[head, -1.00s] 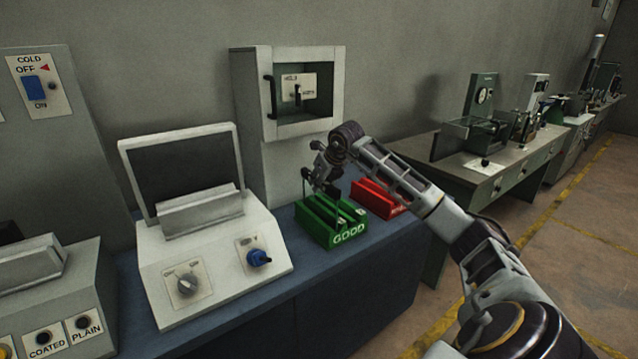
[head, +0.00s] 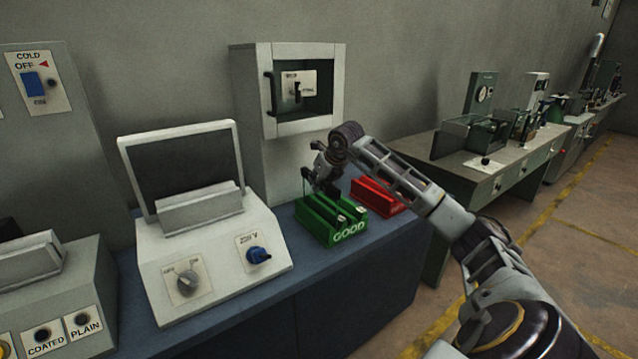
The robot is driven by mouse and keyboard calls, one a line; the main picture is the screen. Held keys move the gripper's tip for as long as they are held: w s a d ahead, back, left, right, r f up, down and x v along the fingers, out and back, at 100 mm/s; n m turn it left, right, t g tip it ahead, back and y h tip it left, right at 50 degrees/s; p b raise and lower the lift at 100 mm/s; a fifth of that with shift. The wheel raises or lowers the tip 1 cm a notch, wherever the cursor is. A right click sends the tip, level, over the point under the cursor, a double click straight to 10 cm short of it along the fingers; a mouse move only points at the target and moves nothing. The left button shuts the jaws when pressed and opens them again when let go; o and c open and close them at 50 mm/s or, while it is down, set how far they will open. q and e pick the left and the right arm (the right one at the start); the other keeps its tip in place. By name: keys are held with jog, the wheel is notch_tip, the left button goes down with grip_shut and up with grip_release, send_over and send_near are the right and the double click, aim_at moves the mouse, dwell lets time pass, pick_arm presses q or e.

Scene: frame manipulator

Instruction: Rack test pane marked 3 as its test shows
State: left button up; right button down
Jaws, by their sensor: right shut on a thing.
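The green rack marked GOOD (head: 331,219) stands on the blue bench, with slots along its top. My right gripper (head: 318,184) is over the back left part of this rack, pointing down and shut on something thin. The held thing is too small and dark to make out, and I cannot read a number on it. Small pale marks show at the front ends of the rack's slots. A red rack (head: 378,197) stands right behind the green one, partly hidden by my right arm. My left gripper is not in view.
A white tester (head: 212,262) with a dark screen, a grey knob and a blue knob stands left of the racks. A grey cabinet (head: 277,128) with an open window stands behind. At far left are panels with COLD/OFF/ON and COATED/PLAIN labels. Bench front is clear.

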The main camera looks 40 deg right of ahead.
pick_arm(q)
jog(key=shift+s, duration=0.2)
pick_arm(e)
jog(key=c, duration=1.3)
grip_release()
jog(key=shift+f, duration=0.1)
jog(key=shift+o, duration=0.2)
jog(key=shift+v, duration=0.9)
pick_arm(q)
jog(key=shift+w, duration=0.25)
pick_arm(e)
jog(key=shift+v, duration=5.1)
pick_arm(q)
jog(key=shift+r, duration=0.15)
pick_arm(e)
jog(key=shift+w, duration=0.1)
pick_arm(q)
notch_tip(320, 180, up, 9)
jog(key=p, duration=0.9)
pick_arm(e)
notch_tip(320, 180, up, 9)
pick_arm(q)
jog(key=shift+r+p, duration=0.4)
jog(key=shift+p, duration=0.15)
pick_arm(e)
jog(key=shift+r, duration=0.6)
